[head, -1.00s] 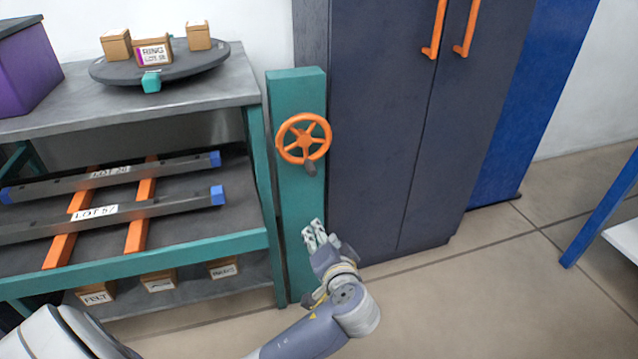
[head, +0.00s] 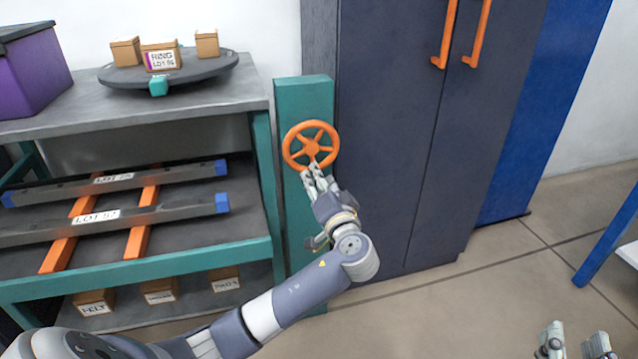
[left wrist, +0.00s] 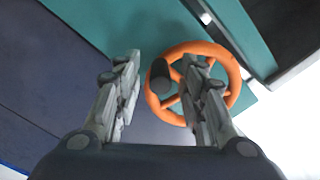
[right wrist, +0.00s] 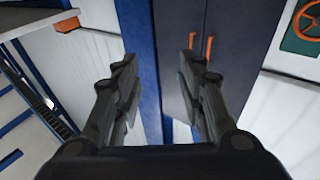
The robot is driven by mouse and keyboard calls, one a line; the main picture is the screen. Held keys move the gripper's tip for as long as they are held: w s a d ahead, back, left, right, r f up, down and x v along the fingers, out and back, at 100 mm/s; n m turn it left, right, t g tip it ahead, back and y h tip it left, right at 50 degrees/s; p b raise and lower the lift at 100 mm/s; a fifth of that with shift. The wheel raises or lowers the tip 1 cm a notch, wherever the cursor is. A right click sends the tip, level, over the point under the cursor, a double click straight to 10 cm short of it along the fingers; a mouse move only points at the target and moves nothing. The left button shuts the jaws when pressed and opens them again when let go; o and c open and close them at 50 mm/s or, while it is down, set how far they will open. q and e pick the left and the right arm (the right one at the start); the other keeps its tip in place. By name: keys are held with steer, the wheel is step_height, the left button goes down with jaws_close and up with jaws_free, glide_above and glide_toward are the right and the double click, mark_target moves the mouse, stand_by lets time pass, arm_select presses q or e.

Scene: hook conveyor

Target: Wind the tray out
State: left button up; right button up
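The orange handwheel (head: 311,146) is mounted on the upper part of a teal post (head: 310,95). It also shows in the left wrist view (left wrist: 236,80). My left gripper (head: 315,173) is at the wheel's lower rim, fingers pointing at it. In the left wrist view the fingers are apart, with the wheel's dark knob (left wrist: 160,75) between or just beyond them, closer to the left finger; contact cannot be told. In the head view the fingers hide the knob. My right gripper (head: 578,345) is open and empty at the lower right. No tray can be clearly made out.
A teal-framed rack (head: 190,264) left of the post holds dark bars (head: 120,220) on orange rails. On its top are a round turntable (head: 190,75) with boxes and a purple bin (head: 30,75). A dark cabinet (head: 395,120) stands right of the post. Floor ahead is open.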

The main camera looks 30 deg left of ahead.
arm_select(q)
steer(key=shift+w+a, duration=0.25)
jaws_close()
